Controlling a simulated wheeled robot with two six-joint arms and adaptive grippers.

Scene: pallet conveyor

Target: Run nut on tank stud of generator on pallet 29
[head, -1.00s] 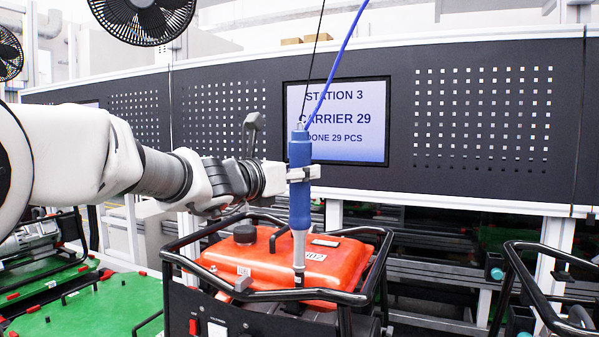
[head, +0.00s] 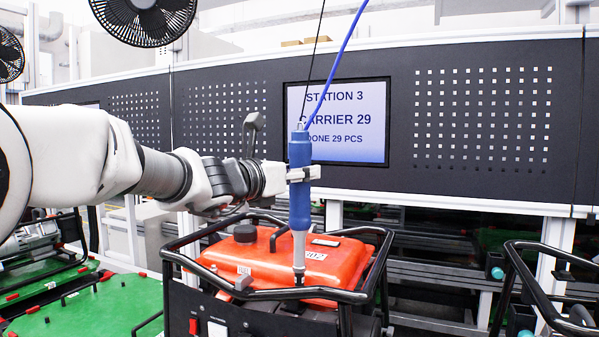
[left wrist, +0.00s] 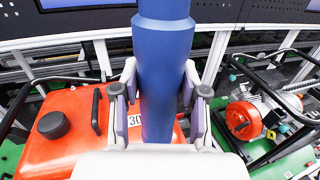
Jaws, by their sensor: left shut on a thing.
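My left gripper (head: 304,173) is shut on the blue nutrunner (head: 299,205), which hangs upright from a blue hose and a black cable. The left wrist view shows the tool's blue body (left wrist: 163,75) between the two fingers. The grey nose of the tool points down, its tip at the front edge of the orange tank (head: 335,262), by the front bar of the black frame (head: 262,296). The tank belongs to the generator in front of me. The stud and any nut are too small or hidden to tell. My right gripper does not show.
A screen (head: 345,122) behind reads Station 3, Carrier 29. Another black frame (head: 530,285) stands at the right. Green pallets (head: 95,305) lie at the left. The left wrist view shows another generator (left wrist: 245,118) at the right. A dark perforated panel (head: 484,120) spans the back.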

